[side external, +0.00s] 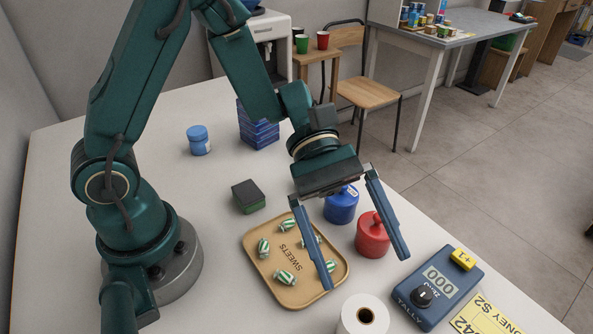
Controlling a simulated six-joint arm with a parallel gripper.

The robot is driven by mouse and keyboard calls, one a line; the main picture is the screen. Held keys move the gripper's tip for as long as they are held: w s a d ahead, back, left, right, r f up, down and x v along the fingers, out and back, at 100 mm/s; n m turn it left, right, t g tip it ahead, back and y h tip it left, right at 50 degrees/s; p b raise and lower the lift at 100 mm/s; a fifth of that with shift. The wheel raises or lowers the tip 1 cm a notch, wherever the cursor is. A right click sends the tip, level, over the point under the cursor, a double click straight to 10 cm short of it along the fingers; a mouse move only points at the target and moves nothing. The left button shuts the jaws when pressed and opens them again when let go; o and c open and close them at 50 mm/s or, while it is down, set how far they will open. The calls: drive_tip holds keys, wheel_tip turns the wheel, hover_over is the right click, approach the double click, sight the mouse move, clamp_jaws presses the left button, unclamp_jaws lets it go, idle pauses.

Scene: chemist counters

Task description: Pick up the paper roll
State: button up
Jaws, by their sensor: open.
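The paper roll (362,316) is white with a dark core hole. It stands upright at the bottom edge of the side external view, and its lower part is cut off by the frame. My gripper (367,273) is open and empty, its two blue fingers spread wide and pointing down. It is above the counter, over the area between the sweets tray and the red weight. The roll is in front of the gripper, nearer the camera, and not between the fingers.
A tan sweets tray (259,273) holds several striped sweets. A red weight (373,238) and a blue weight (341,208) stand behind. A blue meter (436,290) and a yellow card (484,318) lie right of the roll. A black-green sponge (248,196) lies left; a blue-lidded jar (198,141) stands farther back.

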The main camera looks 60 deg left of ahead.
sight(363, 319)
drive_tip(key=f, duration=0.1)
drive_tip(key=f+n, duration=0.1)
drive_tip(key=f, duration=0.1)
drive_tip(key=f+n, duration=0.1)
drive_tip(key=shift+s+d+f+g, duration=0.15)
drive_tip(key=shift+s+g, duration=0.15)
drive_tip(key=shift+s, duration=0.05)
drive_tip(key=shift+s+f+h, duration=0.15)
drive_tip(key=shift+f+h, duration=0.1)
drive_tip(key=shift+h, duration=0.05)
drive_tip(key=shift+x, duration=2.6)
drive_tip(key=shift+s, duration=0.1)
drive_tip(key=c, duration=1.5)
drive_tip(key=shift+o, duration=0.2)
